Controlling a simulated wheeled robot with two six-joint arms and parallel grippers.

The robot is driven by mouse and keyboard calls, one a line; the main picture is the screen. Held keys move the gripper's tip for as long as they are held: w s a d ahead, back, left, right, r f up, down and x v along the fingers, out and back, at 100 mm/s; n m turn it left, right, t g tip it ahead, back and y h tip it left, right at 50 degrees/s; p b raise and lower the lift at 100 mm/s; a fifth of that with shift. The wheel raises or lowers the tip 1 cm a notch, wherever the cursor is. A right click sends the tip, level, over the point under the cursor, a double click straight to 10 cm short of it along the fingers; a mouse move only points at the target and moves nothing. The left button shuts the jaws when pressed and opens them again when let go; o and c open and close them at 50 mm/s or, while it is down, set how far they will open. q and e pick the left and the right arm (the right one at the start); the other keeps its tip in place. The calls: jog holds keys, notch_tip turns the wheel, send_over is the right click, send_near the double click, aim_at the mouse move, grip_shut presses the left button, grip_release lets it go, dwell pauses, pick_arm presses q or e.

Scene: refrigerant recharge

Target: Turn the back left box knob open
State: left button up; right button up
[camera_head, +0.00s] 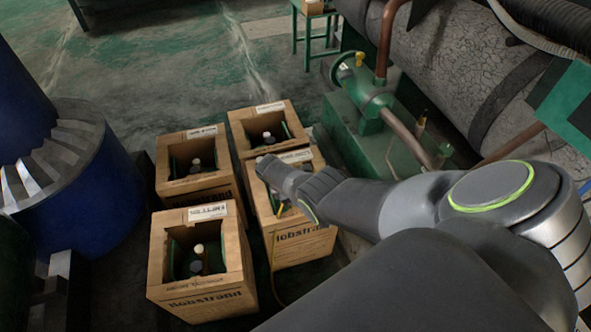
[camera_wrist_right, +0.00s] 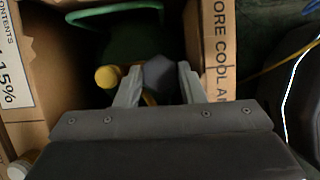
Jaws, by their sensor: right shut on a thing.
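Several wooden boxes with green cylinders inside stand in a cluster: the back left box (camera_head: 193,184), the back right box (camera_head: 243,117), the front left box (camera_head: 205,290) and the front right box (camera_head: 300,252). Pale and dark knobs (camera_head: 196,163) show inside the back left box. My right arm reaches over the front right box, and its gripper (camera_head: 268,168) points into that box. In the right wrist view, my right gripper (camera_wrist_right: 158,88) is shut on a grey faceted knob (camera_wrist_right: 160,72). A yellow cap (camera_wrist_right: 107,77) sits beside it. My left gripper is not in view.
A yellow hose (camera_head: 273,262) hangs from the front right box to the floor. A blue machine (camera_head: 75,190) stands at left, a green pump (camera_head: 365,105) and a large grey tank (camera_head: 455,65) at right.

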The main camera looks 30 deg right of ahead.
jog(key=o, duration=0.9)
jog(key=shift+o, duration=0.4)
